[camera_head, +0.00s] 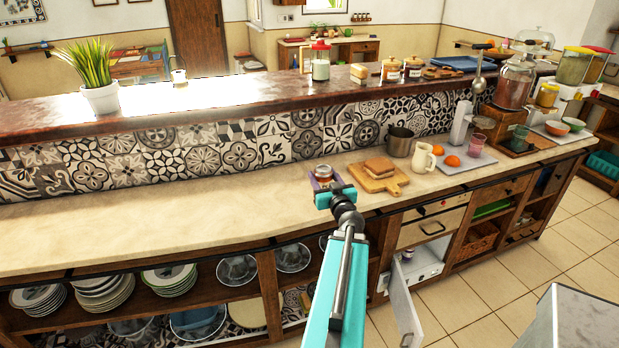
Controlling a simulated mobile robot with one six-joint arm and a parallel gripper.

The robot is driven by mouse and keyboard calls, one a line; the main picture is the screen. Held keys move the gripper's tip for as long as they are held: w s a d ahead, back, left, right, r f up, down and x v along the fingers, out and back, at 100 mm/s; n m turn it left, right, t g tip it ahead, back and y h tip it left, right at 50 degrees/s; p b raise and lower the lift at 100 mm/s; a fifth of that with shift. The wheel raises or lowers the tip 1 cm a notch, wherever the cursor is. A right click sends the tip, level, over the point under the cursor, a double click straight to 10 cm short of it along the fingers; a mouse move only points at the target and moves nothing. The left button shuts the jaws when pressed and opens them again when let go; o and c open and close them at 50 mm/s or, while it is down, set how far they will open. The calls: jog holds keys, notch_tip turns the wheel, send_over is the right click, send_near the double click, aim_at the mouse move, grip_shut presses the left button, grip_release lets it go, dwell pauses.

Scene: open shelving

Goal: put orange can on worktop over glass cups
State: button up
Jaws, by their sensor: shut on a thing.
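My gripper (323,185) is at the end of my turquoise arm, over the front part of the pale worktop (180,222). It is shut on a small can (323,172) with orange-red on it, which looks upright. I cannot tell whether the can's base touches the worktop. My arm partly hides the shelf there.
A wooden board with bread (378,168), a metal pot (400,141) and a white jug (424,158) stand right of my gripper. The worktop to the left is clear. A raised ledge (200,98) runs behind. A cabinet door (403,304) hangs open below.

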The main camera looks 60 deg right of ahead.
jog(key=w+a+x, duration=0.1)
jog(key=x, duration=0.6)
jog(key=shift+w+f+p, duration=0.3)
jog(key=shift+f+p, duration=0.05)
jog(key=shift+p, duration=0.05)
jog(key=shift+d, duration=0.1)
jog(key=shift+w+d+f, duration=0.1)
jog(key=shift+w+f, duration=0.1)
jog(key=shift+f, duration=0.4)
jog(key=shift+w+d+f, duration=0.15)
jog(key=shift+f, duration=0.45)
jog(key=shift+w+d+f, duration=0.1)
jog(key=shift+w+f, duration=0.1)
jog(key=shift+f, duration=0.4)
jog(key=shift+f, duration=0.15)
jog(key=o, duration=1.4)
jog(key=shift+c, duration=0.2)
